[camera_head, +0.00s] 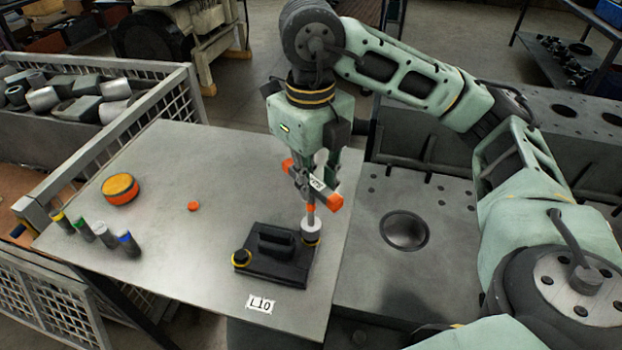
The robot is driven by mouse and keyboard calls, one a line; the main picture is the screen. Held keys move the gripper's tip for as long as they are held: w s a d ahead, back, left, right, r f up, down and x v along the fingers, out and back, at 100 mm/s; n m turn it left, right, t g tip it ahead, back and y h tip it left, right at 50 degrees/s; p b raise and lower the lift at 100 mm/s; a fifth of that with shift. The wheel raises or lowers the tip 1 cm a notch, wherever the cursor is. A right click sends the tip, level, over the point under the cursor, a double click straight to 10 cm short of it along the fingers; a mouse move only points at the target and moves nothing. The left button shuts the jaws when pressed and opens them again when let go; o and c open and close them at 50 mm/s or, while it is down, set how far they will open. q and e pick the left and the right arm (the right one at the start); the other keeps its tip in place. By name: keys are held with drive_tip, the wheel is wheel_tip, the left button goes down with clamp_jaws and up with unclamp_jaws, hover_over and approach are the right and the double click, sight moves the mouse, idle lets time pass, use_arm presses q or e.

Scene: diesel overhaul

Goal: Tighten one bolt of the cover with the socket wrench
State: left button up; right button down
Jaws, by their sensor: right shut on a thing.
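My right gripper (318,165) comes down from above, shut on the socket wrench (311,212). The wrench has orange parts and a grey shaft pointing down. Whether the socket is seated on the bolt cannot be told. The cover lies on the metal table and has a raised black handle. My left gripper is not in view.
On the table (200,250) are an orange-topped round tin (120,189), a small red button-like piece (193,206) and several colour-capped cylinders (105,235). A label (262,303) lies at the front. A mesh crate of metal parts (60,100) stands left; a grey engine block (430,220) lies right.

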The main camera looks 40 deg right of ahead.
drive_tip(key=n, duration=0.3)
drive_tip(key=shift+n, duration=0.4)
drive_tip(key=n, duration=0.4)
drive_tip(key=shift+n+b, duration=0.3)
drive_tip(key=shift+b, duration=0.05)
drive_tip(key=n, duration=0.3)
drive_tip(key=shift+n, duration=0.4)
drive_tip(key=n, duration=0.4)
drive_tip(key=shift+n+b, duration=0.3)
drive_tip(key=n, duration=0.3)
drive_tip(key=shift+n, duration=0.4)
drive_tip(key=n, duration=0.3)
drive_tip(key=shift+n, duration=0.3)
drive_tip(key=n, duration=0.7)
drive_tip(key=shift+b, duration=0.3)
drive_tip(key=shift+f, duration=0.1)
